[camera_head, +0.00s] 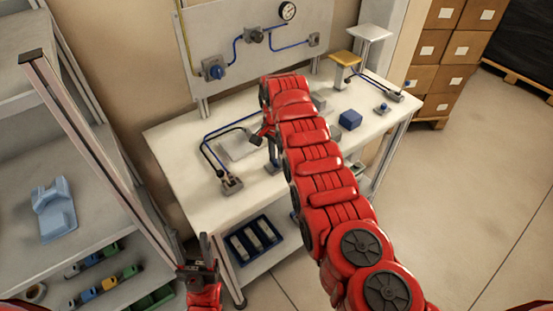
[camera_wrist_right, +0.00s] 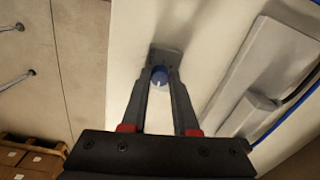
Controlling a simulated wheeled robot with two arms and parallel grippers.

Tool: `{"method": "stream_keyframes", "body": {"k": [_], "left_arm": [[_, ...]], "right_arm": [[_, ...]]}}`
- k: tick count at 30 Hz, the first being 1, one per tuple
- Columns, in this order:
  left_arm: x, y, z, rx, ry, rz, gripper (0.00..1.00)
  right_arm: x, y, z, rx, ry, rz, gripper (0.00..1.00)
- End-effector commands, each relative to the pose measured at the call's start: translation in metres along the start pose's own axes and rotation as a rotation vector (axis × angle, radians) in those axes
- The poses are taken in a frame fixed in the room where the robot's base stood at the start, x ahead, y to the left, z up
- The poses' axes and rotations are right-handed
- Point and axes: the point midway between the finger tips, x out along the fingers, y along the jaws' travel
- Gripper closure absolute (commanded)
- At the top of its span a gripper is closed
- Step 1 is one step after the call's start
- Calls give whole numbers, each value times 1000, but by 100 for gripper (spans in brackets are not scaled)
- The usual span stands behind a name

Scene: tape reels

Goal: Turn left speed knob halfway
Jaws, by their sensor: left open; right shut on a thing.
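A small round blue knob (camera_wrist_right: 159,77) on a grey base sits between the fingertips of my right gripper (camera_wrist_right: 160,82) in the right wrist view. The gripper is shut on the knob, with a finger on each side. In the head view my right gripper (camera_head: 272,156) points down over the front part of the white workbench, and the knob is mostly hidden there. Whether its marking shows a turn cannot be told. My left gripper (camera_head: 202,254) is open and empty, low in front of the bench's left end.
A wall panel (camera_head: 240,60) behind the bench carries a blue-handled valve (camera_head: 214,70), a gauge (camera_head: 288,11) and hoses. A grey plate (camera_head: 238,149) and a cabled device (camera_head: 231,184) lie left of my right gripper. Shelves (camera_head: 95,215) stand at left.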

Motion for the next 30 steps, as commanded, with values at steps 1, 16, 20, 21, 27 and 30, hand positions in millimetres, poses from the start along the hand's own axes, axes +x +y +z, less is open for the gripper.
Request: {"method": "stream_keyframes", "body": {"k": [1, 16, 20, 21, 27, 30], "left_arm": [[-6, 0, 1, 0, 0, 0, 50], [-50, 2, 8, 0, 0, 0, 50], [-60, 3, 10, 0, 0, 0, 50], [-62, 3, 11, 0, 0, 0, 50], [-74, 4, 12, 0, 0, 0, 50], [-77, 4, 13, 0, 0, 0, 50]], "right_arm": [[2, -1, -1, -31, 2, -5, 100], [3, 0, -2, -490, 2, -3, 100], [2, -1, -2, -615, 5, -5, 100], [2, -1, -2, -652, 5, -5, 100], [2, 0, -1, -842, 0, -1, 100], [0, 0, -1, -938, 1, -1, 100]]}}
